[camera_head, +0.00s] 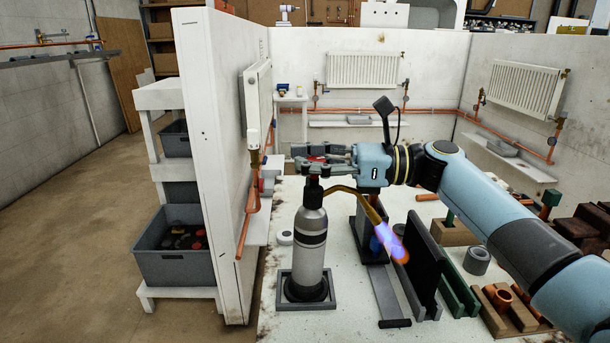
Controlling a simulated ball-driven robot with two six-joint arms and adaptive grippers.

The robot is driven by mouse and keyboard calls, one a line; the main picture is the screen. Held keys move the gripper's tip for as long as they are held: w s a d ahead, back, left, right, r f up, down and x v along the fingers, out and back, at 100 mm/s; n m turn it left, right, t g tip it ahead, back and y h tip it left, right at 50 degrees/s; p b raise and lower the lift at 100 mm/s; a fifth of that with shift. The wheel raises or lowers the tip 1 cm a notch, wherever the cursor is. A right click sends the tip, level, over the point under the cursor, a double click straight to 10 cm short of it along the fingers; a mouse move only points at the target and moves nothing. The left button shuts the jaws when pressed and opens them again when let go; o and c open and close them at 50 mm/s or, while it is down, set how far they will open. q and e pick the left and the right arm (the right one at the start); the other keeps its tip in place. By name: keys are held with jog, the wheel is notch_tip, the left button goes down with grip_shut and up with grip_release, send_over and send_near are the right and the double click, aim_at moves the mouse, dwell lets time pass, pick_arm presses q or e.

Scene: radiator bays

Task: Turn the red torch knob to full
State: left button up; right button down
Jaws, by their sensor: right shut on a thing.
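The torch (310,225) stands upright in a square dark tray (330,300) on the white bench. It is a grey cylinder with a black band. Its curved brass tube (352,191) points down to the right, and a blue-violet flame with an orange end (390,240) burns at its nozzle. The red knob (317,158) is at the top of the torch, mostly hidden by my right gripper (312,160). My right gripper comes in level from the right and is shut on the knob. My left gripper is not in view.
To the right of the flame stand a dark upright panel (424,262), green rails, a grey ring (477,260) and a wooden block with copper fittings (505,307). A white partition (218,150) rises to the left. Radiators (362,70) hang on the far walls.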

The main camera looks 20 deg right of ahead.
jog(key=shift+f+n+g+y+b, duration=0.2)
jog(key=shift+n+g+y+b, duration=0.15)
jog(key=shift+n+g+b, duration=1)
jog(key=shift+f+n+g+y+b, duration=0.2)
jog(key=shift+n+g+y+b, duration=0.4)
jog(key=shift+g, duration=1.35)
jog(key=shift+s+n+h, duration=0.1)
jog(key=shift+n+h, duration=0.15)
jog(key=c, duration=1)
grip_release()
jog(key=shift+d, duration=0.1)
jog(key=d, duration=1.2)
jog(key=shift+r, duration=0.25)
